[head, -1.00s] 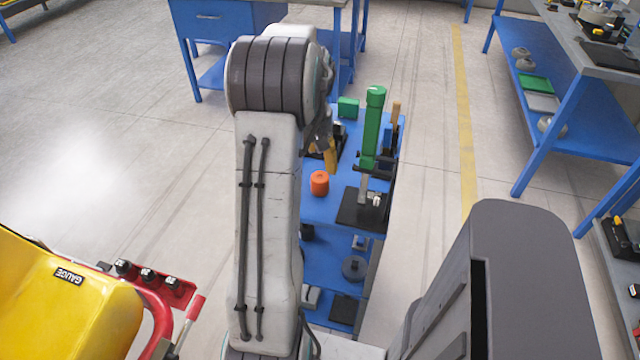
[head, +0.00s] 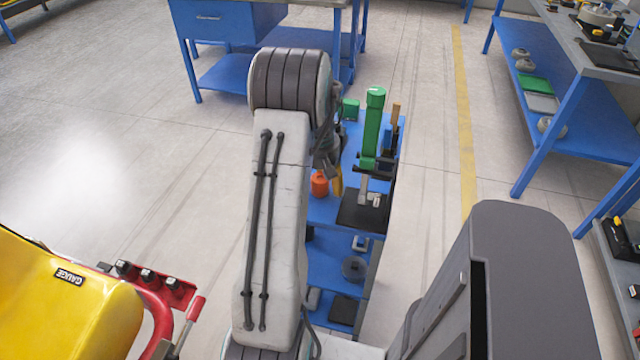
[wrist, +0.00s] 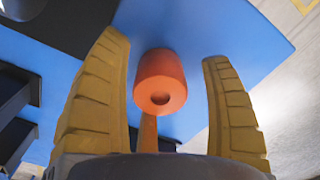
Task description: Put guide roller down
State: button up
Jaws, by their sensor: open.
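The orange guide roller (head: 319,185) is a short cylinder on the blue cart top (head: 322,212). In the wrist view the roller (wrist: 160,72) shows a dark hole in its near end and lies between my two yellow fingers. A gap shows on both sides of it, so my gripper (wrist: 163,52) is open and not clamped on it. In the head view my gripper (head: 330,182) is just beside the roller, partly hidden by my arm. An orange strip (wrist: 148,132) shows below the roller; I cannot tell what it is.
A green upright tool (head: 371,125) stands at the cart's right, by a black plate (head: 362,208). A green block (head: 351,109) sits farther back. A lower shelf holds dark parts. A yellow machine (head: 65,310) stands at the left. Open floor lies left of the cart.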

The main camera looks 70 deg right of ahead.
jog(key=c, duration=1.4)
